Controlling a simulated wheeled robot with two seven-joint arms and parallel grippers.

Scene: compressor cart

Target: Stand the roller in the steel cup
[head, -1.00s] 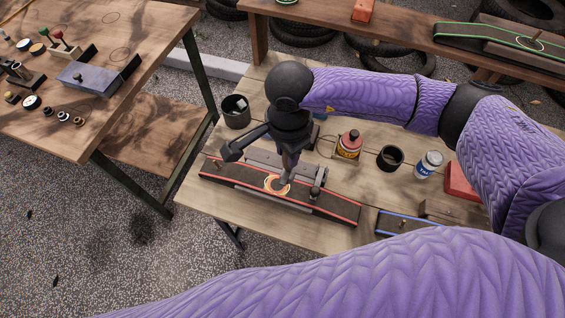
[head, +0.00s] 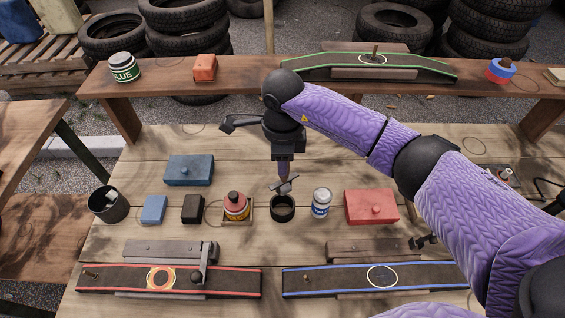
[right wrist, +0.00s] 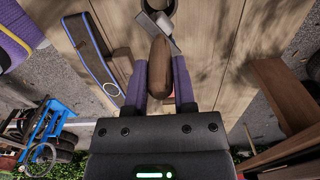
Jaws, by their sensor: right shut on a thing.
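My right gripper (head: 284,170) is shut on the roller, which points down. The roller's grey metal head (head: 285,186) shows below the fingers, just above the steel cup. In the right wrist view, the roller's brown handle (right wrist: 160,65) lies between the two fingers, with its metal end beyond. The steel cup (head: 282,212) is a small dark round cup, open at the top, upright on the wooden table. Its rim also shows at the top of the right wrist view (right wrist: 160,6). I cannot tell whether the roller touches the rim. My left gripper is out of view.
A red box (head: 371,206) is further right. A dark bin (head: 108,204) stands far left. Red-edged (head: 225,283) and blue-edged (head: 440,275) strips lie in front.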

